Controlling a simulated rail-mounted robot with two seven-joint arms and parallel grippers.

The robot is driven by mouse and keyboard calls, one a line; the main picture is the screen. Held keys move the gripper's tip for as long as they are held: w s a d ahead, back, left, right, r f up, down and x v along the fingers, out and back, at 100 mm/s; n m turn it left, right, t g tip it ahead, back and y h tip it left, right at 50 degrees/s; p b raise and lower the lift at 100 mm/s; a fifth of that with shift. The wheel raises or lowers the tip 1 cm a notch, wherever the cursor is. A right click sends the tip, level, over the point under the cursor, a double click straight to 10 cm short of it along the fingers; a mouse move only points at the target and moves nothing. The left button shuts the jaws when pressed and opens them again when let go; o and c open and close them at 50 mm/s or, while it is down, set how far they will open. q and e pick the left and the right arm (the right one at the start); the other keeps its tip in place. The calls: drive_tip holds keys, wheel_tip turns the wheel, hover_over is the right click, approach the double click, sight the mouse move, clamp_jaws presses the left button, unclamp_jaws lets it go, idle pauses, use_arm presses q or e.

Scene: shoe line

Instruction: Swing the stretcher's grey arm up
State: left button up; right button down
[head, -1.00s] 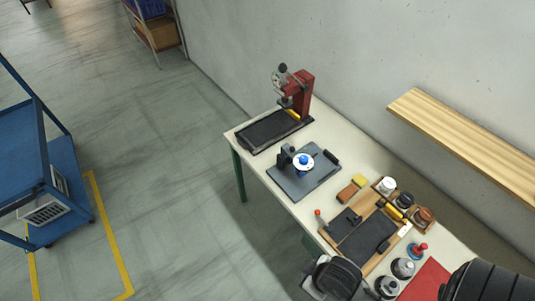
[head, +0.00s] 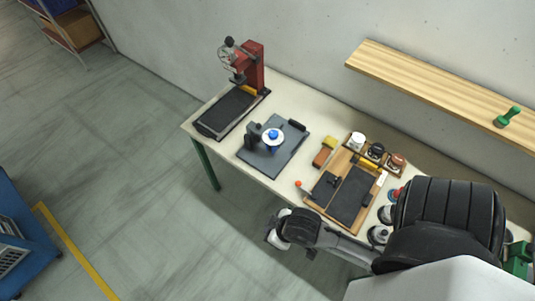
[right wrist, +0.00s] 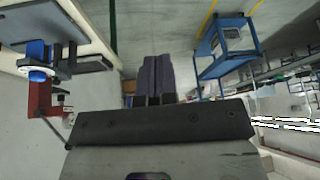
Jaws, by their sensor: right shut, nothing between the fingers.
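A dark base plate (head: 290,135) on the table carries a black block (head: 253,134) and a blue knob on a white disc (head: 272,138). Left of it a red press-like post (head: 256,65) with a round wheel and black knob stands by a dark flat pad (head: 228,112). I cannot tell which of these is the stretcher, and no grey arm is clearly made out. My right gripper (head: 275,233) hangs past the table's front edge, apart from both. Its dark fingers are together and empty in the right wrist view (right wrist: 156,98). My left gripper is out of view.
A wooden tray (head: 311,203) with dark pads, jars and an orange-tipped tool lies to the right on the table (head: 220,163). A yellow-orange brush or block (head: 324,152) lies beside it. A wooden shelf (head: 430,85) holds a green stamp-like thing (head: 508,117).

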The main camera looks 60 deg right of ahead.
drive_tip(key=w+d+f+m+t+h+b, duration=0.1)
drive_tip(key=w+d+f+m+t+b, duration=0.1)
drive_tip(key=w+f+m+t+b, duration=0.45)
drive_tip(key=w+d+f+m+t+h+b, duration=0.15)
drive_tip(key=w+f+m+t+b, duration=0.25)
drive_tip(key=w+b, duration=0.6)
drive_tip(key=w+d+f+m+t+b, duration=0.3)
drive_tip(key=w+f+m+t+b, duration=0.2)
drive_tip(key=w+b, duration=0.3)
use_arm(q)
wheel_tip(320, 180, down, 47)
drive_tip(key=b, duration=2)
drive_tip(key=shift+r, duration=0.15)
use_arm(e)
drive_tip(key=s+d+f+n+g+h, duration=0.1)
drive_tip(key=d+f+n+g+h, duration=0.4)
drive_tip(key=n+g+h, duration=0.7)
drive_tip(key=s+d+f+n+g+h, duration=0.2)
drive_tip(key=d+f+n+g+h, duration=0.4)
drive_tip(key=n, duration=1.3)
wheel_tip(320, 180, down, 4)
drive_tip(key=g+h, duration=0.5)
drive_tip(key=h, duration=0.2)
drive_tip(key=shift+s+d+g, duration=0.15)
drive_tip(key=shift+d+g, duration=0.15)
drive_tip(key=shift+g, duration=0.05)
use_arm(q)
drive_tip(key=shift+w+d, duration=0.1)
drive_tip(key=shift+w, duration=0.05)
